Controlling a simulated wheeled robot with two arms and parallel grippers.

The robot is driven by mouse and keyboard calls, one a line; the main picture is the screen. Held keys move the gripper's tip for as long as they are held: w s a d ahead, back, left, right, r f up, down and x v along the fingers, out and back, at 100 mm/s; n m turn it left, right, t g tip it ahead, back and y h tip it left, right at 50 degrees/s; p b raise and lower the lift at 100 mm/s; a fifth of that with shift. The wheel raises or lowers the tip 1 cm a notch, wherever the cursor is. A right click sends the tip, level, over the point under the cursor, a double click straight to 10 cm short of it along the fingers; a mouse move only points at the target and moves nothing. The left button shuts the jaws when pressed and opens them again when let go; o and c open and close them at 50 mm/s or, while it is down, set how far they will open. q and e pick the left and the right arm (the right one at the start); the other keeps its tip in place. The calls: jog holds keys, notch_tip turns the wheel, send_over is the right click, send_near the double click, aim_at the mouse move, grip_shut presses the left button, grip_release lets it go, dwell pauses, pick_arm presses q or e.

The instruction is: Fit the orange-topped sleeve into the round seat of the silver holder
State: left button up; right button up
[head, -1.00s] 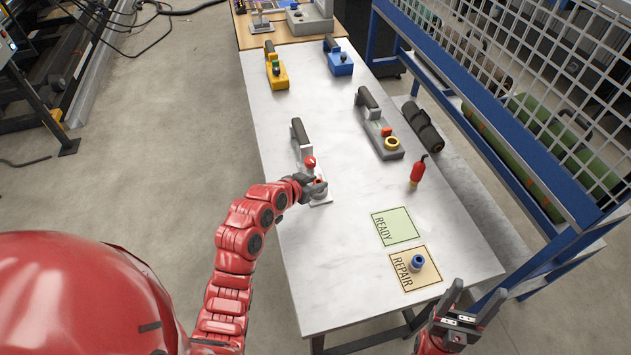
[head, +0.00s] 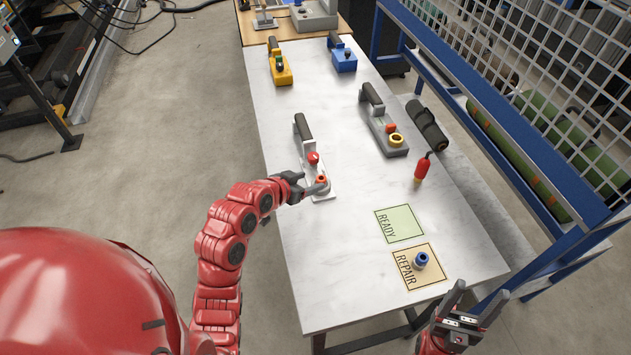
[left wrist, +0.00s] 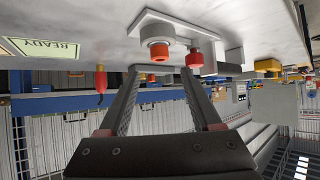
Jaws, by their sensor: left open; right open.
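The silver holder (head: 302,130) with a dark handle and a red knob (head: 313,158) lies near the table's left edge. The orange-topped sleeve (head: 321,179) is at the holder's near end. In the left wrist view, which is upside down, its orange top (left wrist: 158,53) shows at the mouth of the grey round seat (left wrist: 157,36); whether it sits fully down cannot be told. My left gripper (head: 313,187) is open beside the sleeve; its fingers (left wrist: 162,72) show apart and empty in the wrist view. My right gripper (head: 475,299) is open and empty at the near right.
Further right are a grey holder with a yellow ring (head: 396,139), a red bottle-like item (head: 422,168) and a black roll (head: 428,127). A blue sleeve (head: 421,260) stands on the REPAIR mat (head: 408,279) beside the READY mat (head: 400,224). Yellow (head: 282,72) and blue (head: 344,60) holders are behind.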

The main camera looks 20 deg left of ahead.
pick_arm(q)
jog(key=b+v, duration=0.1)
jog(key=v, duration=0.5)
jog(key=shift+s, duration=0.15)
dwell(0.3)
